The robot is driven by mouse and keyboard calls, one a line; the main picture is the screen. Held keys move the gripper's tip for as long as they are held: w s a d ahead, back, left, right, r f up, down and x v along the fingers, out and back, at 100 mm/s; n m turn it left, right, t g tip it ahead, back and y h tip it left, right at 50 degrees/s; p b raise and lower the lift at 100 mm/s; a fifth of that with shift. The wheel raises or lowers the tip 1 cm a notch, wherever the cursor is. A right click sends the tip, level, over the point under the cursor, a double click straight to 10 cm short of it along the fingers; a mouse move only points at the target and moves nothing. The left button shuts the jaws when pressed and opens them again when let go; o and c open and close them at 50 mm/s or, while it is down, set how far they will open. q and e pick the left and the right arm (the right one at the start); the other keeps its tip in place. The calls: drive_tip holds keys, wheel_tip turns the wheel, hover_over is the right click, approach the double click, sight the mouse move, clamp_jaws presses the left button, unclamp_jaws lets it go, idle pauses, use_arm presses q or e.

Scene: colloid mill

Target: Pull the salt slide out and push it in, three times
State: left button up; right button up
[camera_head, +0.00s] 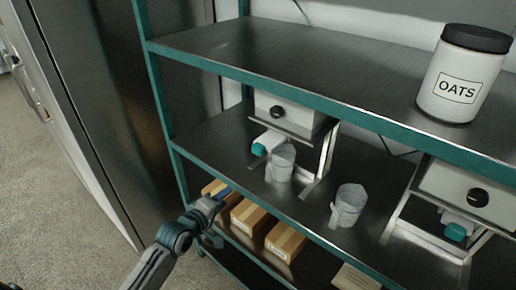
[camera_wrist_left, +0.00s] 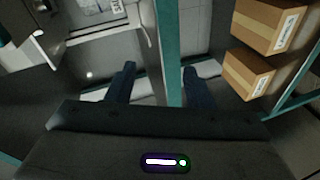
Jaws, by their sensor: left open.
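Two dispensers with black knobs stand on the middle shelf in the head view, the left one (camera_head: 285,112) and the right one (camera_head: 468,190). Each has a teal-ended slide low at its front, the left slide (camera_head: 266,143) and the right slide (camera_head: 456,232). I cannot read which one holds salt. A clear measuring cup (camera_head: 281,163) stands at the left slide. My left gripper (camera_head: 214,205) is open and empty, in front of the shelf's lower left, apart from both slides. In the left wrist view its fingers (camera_wrist_left: 160,84) are spread, with the teal shelf edge beyond them. My right gripper is not in view.
A second clear cup (camera_head: 348,205) stands between the dispensers. An OATS jar (camera_head: 455,85) is on the top shelf (camera_head: 290,60). Several cardboard boxes (camera_head: 247,215) sit on the lower shelf. The teal shelf edges and left post (camera_head: 158,90) are obstacles. Open floor (camera_head: 50,190) lies left.

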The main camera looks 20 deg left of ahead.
sight(256, 152)
use_arm(q)
drive_tip(key=s+d+r+n+t+h, duration=0.1)
drive_tip(key=s+d+r+h, duration=0.15)
drive_tip(key=r, duration=0.65)
drive_tip(key=s+d+r+t+h, duration=0.1)
drive_tip(key=d+r, duration=0.2)
drive_tip(key=r, duration=0.5)
drive_tip(key=p+x, duration=0.3)
drive_tip(key=x, duration=0.7)
drive_tip(key=shift+w+f, duration=0.1)
drive_tip(key=shift+w, duration=0.2)
drive_tip(key=shift+c, duration=0.2)
